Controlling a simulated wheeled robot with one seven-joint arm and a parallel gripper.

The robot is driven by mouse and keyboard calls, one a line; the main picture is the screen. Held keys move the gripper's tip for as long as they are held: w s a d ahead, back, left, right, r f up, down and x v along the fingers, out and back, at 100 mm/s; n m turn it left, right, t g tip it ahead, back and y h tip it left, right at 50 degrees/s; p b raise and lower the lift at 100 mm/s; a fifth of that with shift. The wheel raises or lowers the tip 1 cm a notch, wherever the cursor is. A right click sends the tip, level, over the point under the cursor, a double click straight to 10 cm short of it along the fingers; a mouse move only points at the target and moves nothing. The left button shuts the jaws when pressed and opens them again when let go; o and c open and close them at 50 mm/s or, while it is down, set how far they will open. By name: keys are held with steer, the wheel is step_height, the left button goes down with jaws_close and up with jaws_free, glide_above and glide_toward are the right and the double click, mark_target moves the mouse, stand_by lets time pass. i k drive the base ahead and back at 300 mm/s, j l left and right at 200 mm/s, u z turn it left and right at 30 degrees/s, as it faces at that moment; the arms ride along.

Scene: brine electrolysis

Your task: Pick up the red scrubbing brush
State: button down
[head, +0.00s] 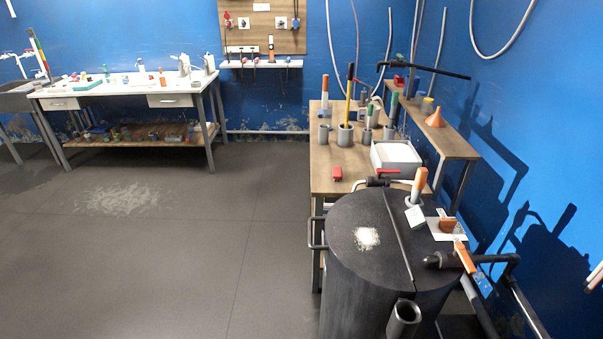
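A small red block-like thing (337,173) lies on the front left part of the wooden bench in the head view. It may be the red scrubbing brush, but it is too small to see bristles. Another small red thing (399,81) sits on the raised shelf at the back right, and I cannot tell what it is. A brown-orange block (448,226) rests on a pale plate at the right of the dark drum. My gripper does not show in this view.
A large dark drum (350,270) stands before the wooden bench (322,150). A white basin (397,160) and several cups with upright tools stand on the bench. An orange funnel (435,118) is on the shelf. The floor (180,260) at left is clear up to the white table (130,88).

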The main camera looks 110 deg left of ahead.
mark_target(337, 175)
steer(key=u, duration=3.45)
steer(key=i+j+u, duration=0.45)
steer(key=j, duration=0.35)
steer(key=i+j+u, duration=0.5)
steer(key=i+j, duration=0.15)
steer(key=i+z, duration=0.15)
steer(key=i, duration=0.3)
steer(key=i+j+z, duration=0.2)
steer(key=i, duration=0.2)
steer(key=i+j+z, duration=0.15)
steer(key=i, duration=0.25)
steer(key=i+z, duration=0.35)
steer(key=i, duration=0.45)
steer(key=i+j+z, duration=0.1)
steer(key=i+z, duration=0.25)
steer(key=i, duration=0.4)
steer(key=i+l+z, duration=0.15)
steer(key=i+z, duration=0.75)
steer(key=i, duration=0.2)
